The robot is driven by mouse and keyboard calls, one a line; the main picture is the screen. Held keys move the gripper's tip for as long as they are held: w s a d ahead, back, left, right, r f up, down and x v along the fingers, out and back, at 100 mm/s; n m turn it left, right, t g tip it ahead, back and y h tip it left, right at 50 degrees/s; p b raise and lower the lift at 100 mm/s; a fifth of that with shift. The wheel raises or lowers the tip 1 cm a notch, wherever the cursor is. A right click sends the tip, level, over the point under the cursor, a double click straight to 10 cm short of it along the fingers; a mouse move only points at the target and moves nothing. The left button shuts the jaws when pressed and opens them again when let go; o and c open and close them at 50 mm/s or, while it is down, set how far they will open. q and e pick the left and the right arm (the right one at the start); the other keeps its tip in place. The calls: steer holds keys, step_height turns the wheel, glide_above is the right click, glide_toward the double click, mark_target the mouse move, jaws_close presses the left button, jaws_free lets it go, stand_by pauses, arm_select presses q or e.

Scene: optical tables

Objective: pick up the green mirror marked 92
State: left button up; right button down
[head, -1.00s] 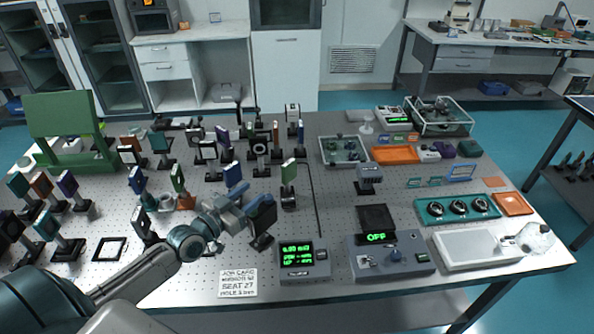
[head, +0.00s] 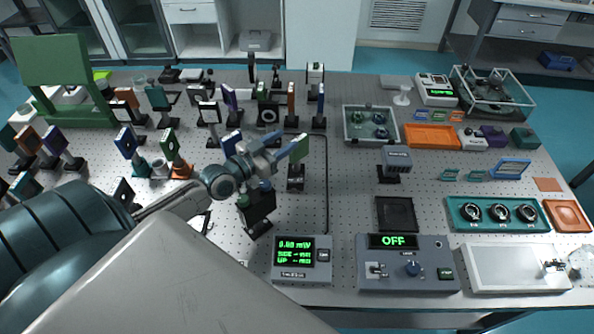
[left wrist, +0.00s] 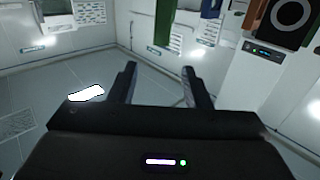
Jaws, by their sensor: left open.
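A green mirror (head: 299,149) stands upright on a dark post and base near the middle of the table; no number is readable on it. My left gripper (head: 284,144) is open and empty, with its fingers just left of this mirror in the head view. In the left wrist view, the open fingers (left wrist: 160,82) show with a green plate (left wrist: 164,22) beyond them at the top, apart from them. Another green-faced mirror (head: 169,146) stands farther left, its mark also unreadable. My right gripper is not in view.
A dark mount (head: 257,207) stands below my left gripper. A power meter (head: 302,259) and a control box reading OFF (head: 408,265) sit at the front. Several mounted optics, including a round-apertured black one (head: 268,114), stand behind. Bare table lies right of the green mirror.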

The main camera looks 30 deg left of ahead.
mark_target(307, 134)
arm_select(q)
steer(key=w+f+b, duration=0.2)
steer(key=w+f, duration=0.1)
steer(key=shift+d+b, duration=0.35)
steer(key=shift+b, duration=0.05)
steer(key=x, duration=0.4)
steer(key=shift+w+d, duration=0.1)
steer(key=shift+w, duration=0.25)
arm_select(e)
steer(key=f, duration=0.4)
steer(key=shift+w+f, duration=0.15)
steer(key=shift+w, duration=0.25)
arm_select(q)
steer(key=shift+s, duration=0.1)
steer(key=shift+c, duration=0.2)
jaws_close()
